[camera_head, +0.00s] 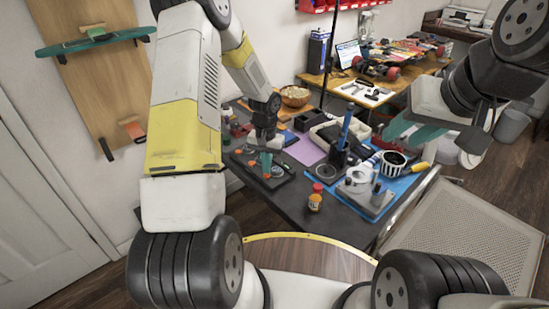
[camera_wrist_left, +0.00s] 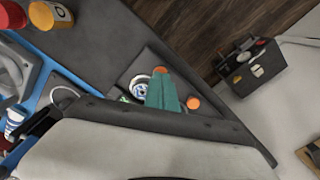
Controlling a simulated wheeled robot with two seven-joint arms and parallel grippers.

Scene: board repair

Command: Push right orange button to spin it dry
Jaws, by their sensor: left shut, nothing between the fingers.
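My left gripper (camera_head: 266,164) points down over a dark flat device (camera_head: 285,181) on the grey table. Its teal fingers are shut and empty. In the left wrist view the fingers (camera_wrist_left: 168,95) lie between two orange buttons on the device. One orange button (camera_wrist_left: 193,103) is just right of the fingertips; the other orange button (camera_wrist_left: 160,70) is beyond them, partly covered. A round white and blue disc (camera_wrist_left: 140,88) sits left of the fingers. I cannot tell whether the fingers touch a button. My right gripper (camera_head: 412,133) hangs raised at the right, teal fingers apart and empty.
A purple mat (camera_head: 304,151) lies behind. A bowl (camera_head: 295,95) stands further back.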

